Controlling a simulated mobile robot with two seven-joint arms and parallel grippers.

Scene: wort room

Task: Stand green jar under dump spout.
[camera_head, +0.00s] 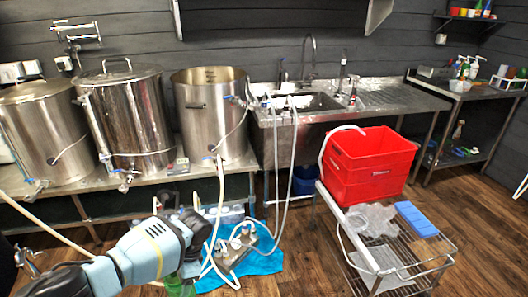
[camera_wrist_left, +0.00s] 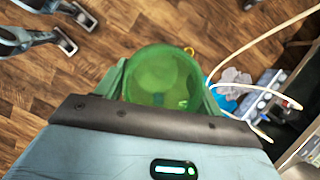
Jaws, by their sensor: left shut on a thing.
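My left gripper (camera_head: 182,268) comes in at the bottom of the head view and is shut on the green jar (camera_head: 180,289), which is mostly cut off there by the lower edge. In the left wrist view the green jar (camera_wrist_left: 163,78) is translucent and sits between the fingers, above the wooden floor. Taps show low on the kettles: the left kettle's tap (camera_head: 37,188), the middle kettle's tap (camera_head: 126,180) and the right kettle's tap (camera_head: 214,148). I cannot tell which outlet is the dump spout.
A pump with hoses (camera_head: 238,240) lies on a blue towel (camera_head: 262,263) on the floor. A wire cart (camera_head: 432,262) carries a red crate (camera_head: 368,170) and a blue block (camera_head: 418,217). Hoses hang from the sink (camera_head: 320,103). Floor is free between towel and cart.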

